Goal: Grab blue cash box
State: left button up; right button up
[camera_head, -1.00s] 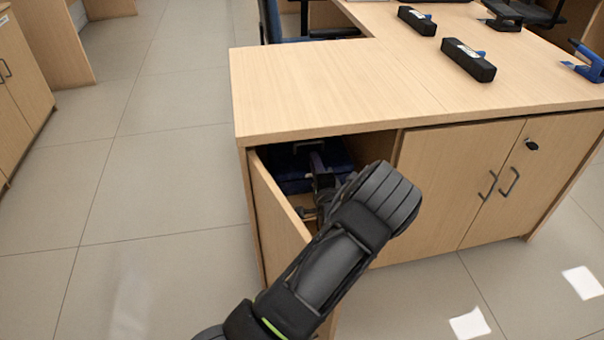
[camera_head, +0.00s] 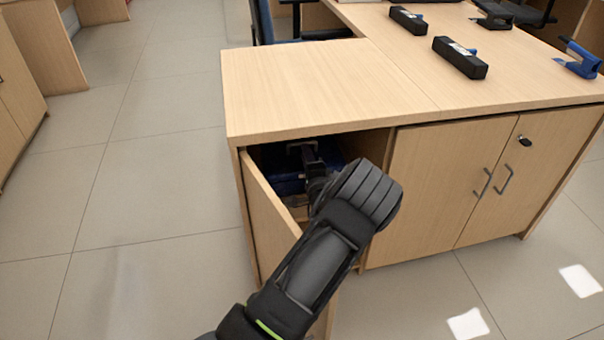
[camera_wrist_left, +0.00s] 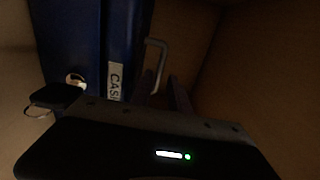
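The blue cash box (camera_head: 285,186) lies inside the open left compartment of the counter cabinet, partly hidden by the door and my arm. In the left wrist view the cash box (camera_wrist_left: 68,45) fills the left side, with a white "CASH" label, a keyhole with keys, and a metal handle (camera_wrist_left: 161,58). My left gripper (camera_head: 309,160) reaches into the compartment at the handle. In the left wrist view its fingers (camera_wrist_left: 165,92) are apart, close to the handle's lower end; I see no clear grip. My right gripper is out of view.
The open cabinet door (camera_head: 268,215) stands left of my arm. The wooden countertop (camera_head: 310,85) hangs above the compartment. Closed doors (camera_head: 440,190) are on the right. Black devices (camera_head: 460,57) and a blue stapler-like item (camera_head: 580,62) sit on top. Floor at left is clear.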

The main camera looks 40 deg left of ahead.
pick_arm(q)
jog(key=b+x, duration=0.1)
jog(key=x, duration=0.2)
jog(key=shift+w+a, duration=0.2)
jog(key=shift+a, duration=0.05)
jog(key=shift+c, duration=0.4)
grip_shut()
dwell(1.1)
